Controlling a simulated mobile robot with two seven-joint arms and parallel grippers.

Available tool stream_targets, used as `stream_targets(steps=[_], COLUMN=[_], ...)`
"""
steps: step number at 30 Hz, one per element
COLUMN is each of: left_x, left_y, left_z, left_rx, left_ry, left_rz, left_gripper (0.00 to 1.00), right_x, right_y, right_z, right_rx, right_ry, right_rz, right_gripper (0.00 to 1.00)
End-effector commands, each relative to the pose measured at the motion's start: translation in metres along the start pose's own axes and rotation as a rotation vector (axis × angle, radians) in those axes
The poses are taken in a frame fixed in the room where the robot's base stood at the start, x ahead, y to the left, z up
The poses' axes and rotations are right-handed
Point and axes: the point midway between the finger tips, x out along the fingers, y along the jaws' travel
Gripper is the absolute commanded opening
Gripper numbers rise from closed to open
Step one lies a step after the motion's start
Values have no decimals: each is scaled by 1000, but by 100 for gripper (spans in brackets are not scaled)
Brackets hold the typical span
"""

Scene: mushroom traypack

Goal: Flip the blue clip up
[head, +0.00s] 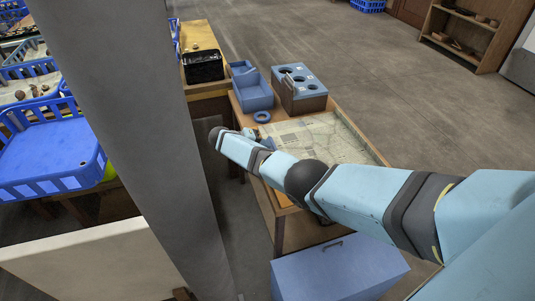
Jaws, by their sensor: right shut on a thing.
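My right arm reaches in from the right, over the wooden table. My right gripper (251,133) is small and mostly hidden behind my forearm, above the left edge of the map-like sheet on the table. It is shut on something. A small blue piece (267,143) shows just beside it, partly covered by my forearm; it looks like the blue clip, but its tilt cannot be made out. My left gripper is not in view.
A blue ring (262,117), a blue open bin (253,92) and a blue-topped box with round holes (299,88) stand behind the gripper. The map-like sheet (325,137) is bare at its right. A grey column crosses the view at left, beside blue crates (45,185).

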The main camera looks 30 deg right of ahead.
Motion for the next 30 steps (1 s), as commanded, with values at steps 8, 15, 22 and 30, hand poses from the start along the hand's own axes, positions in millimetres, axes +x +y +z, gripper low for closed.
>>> stream_targets(steps=[8,15,22,30], left_x=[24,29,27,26], left_y=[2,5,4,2], left_z=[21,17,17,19], left_rx=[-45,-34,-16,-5], left_ry=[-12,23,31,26], left_rz=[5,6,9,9], left_gripper=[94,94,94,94], right_x=[-4,-9,-11,-12], right_y=[-15,-17,-17,-16], right_z=[0,0,0,0], right_rx=[1,0,-1,-2], right_ry=[0,-1,0,-1], right_rz=[202,303,342,346], right_gripper=[0,0,0,0])
